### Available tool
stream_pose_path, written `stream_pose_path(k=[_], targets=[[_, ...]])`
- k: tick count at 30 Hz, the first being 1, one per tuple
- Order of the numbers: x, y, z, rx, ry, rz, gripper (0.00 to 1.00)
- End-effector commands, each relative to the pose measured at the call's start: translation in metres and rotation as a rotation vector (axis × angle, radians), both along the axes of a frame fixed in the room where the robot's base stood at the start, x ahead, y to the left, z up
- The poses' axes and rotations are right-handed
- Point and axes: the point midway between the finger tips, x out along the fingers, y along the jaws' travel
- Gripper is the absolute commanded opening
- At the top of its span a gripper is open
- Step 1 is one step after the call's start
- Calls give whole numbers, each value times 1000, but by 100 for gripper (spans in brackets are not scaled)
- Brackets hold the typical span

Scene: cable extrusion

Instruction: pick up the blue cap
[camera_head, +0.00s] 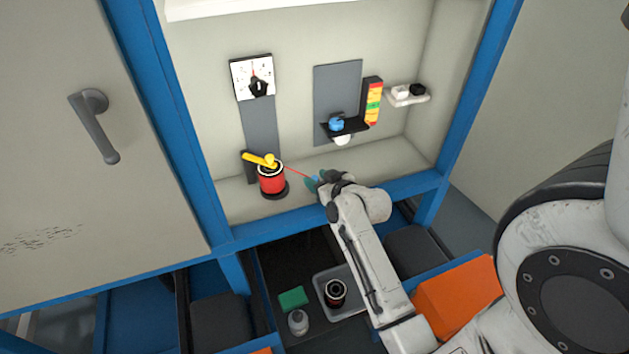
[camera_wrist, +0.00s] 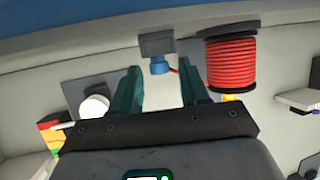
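A small blue cylindrical piece (camera_wrist: 160,67) sits against a grey block in the wrist view, with a red cable end beside it. My gripper (camera_wrist: 158,78) is open, its teal fingers apart on either side of this piece in the picture; no contact is visible. In the head view my gripper (camera_head: 323,182) is at the cabinet's front edge, partly covering a blue spot (camera_head: 315,179) at the cable's end. Another blue rounded piece (camera_head: 336,123) sits on a black shelf at the back wall. I cannot tell which blue piece is the cap.
A red cable spool (camera_head: 271,180) with a yellow part on top stands left of my gripper; it also shows in the wrist view (camera_wrist: 231,62). A coloured light stack (camera_head: 373,101) and a white socket (camera_head: 409,95) are on the right. A grey tray (camera_head: 322,285) lies below.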

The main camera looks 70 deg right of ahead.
Motion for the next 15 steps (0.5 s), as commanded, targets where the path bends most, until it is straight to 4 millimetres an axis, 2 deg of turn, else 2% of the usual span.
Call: stream_pose_path(k=[2,13,15], targets=[[0,0,0,0,0,0,37],[0,0,0,0,0,0,1],[0,0,0,0,0,0,0]])
